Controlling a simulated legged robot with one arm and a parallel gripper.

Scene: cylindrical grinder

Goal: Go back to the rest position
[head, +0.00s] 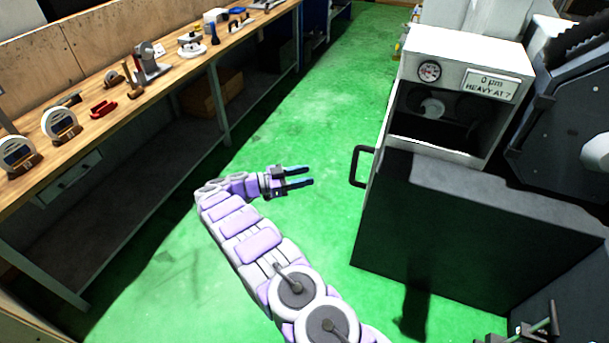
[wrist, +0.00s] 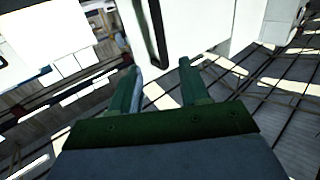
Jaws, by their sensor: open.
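My gripper (head: 307,177) is open and empty in the head view, held over the green floor between the workbench and the machine. Its two fingers point right, toward the black handle (head: 360,166) on the machine's side, with a gap between them. In the wrist view my gripper (wrist: 162,80) shows two parted fingers with nothing between them. The dark handle (wrist: 152,35) is just beyond the fingertips there, on a pale panel. The grinder (head: 455,85) is a white cabinet with a round gauge and a label, open at the front.
A long wooden workbench (head: 100,130) with tape rolls, a red tool and other small tools runs along the left. A dark block (head: 480,220) stands in front of the grinder at the right. The green floor (head: 310,110) is clear down the middle.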

